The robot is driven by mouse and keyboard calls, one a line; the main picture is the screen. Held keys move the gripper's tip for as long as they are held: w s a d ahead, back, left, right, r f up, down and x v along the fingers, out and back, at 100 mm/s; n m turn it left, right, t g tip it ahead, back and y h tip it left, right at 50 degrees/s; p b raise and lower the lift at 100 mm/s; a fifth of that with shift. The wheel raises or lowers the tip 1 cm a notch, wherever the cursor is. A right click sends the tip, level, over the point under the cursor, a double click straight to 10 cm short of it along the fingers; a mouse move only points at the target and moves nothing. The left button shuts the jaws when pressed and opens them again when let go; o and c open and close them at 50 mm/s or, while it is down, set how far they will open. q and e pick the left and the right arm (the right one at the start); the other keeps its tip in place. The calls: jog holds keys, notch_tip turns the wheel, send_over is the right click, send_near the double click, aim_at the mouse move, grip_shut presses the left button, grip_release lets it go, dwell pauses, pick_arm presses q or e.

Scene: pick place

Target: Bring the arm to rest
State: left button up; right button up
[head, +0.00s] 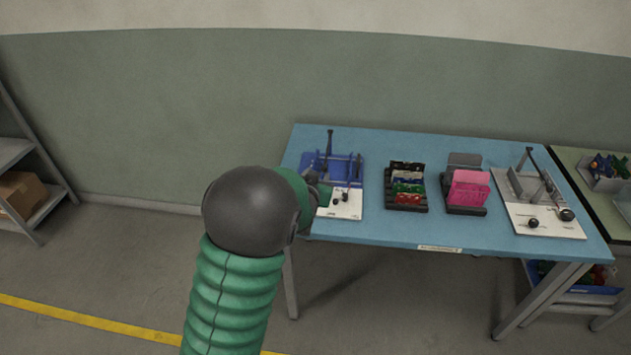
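One of my arms, with a green ribbed sleeve and a dark round joint, rises from the bottom edge left of centre in the head view. It appears to be my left arm. Its far end (316,186) reaches toward the left front part of the blue table (390,228). The dark joint hides most of that end, so the fingers cannot be made out. I cannot tell whether it holds anything. My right gripper is not in view.
On the table stand a blue fixture on a white board (347,209), a black tray of coloured items (404,203), a black holder with a pink block (468,189) and another white-board fixture (547,222). A shelf (20,150) stands at left. Floor between is clear.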

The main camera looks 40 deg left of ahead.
pick_arm(q)
jog(key=s+d+f+m+g+h+p, duration=0.1)
jog(key=s+d+g+h+p, duration=0.2)
jog(key=s+d, duration=0.7)
jog(key=s+d+f+m+g+h+p, duration=0.1)
jog(key=s+d+g+p, duration=0.4)
jog(key=s+d, duration=0.5)
jog(key=s+m+g+h, duration=0.1)
jog(key=s, duration=0.4)
jog(key=shift+s+d+g+h, duration=0.3)
jog(key=shift+g+h, duration=0.1)
jog(key=shift+s+r, duration=0.1)
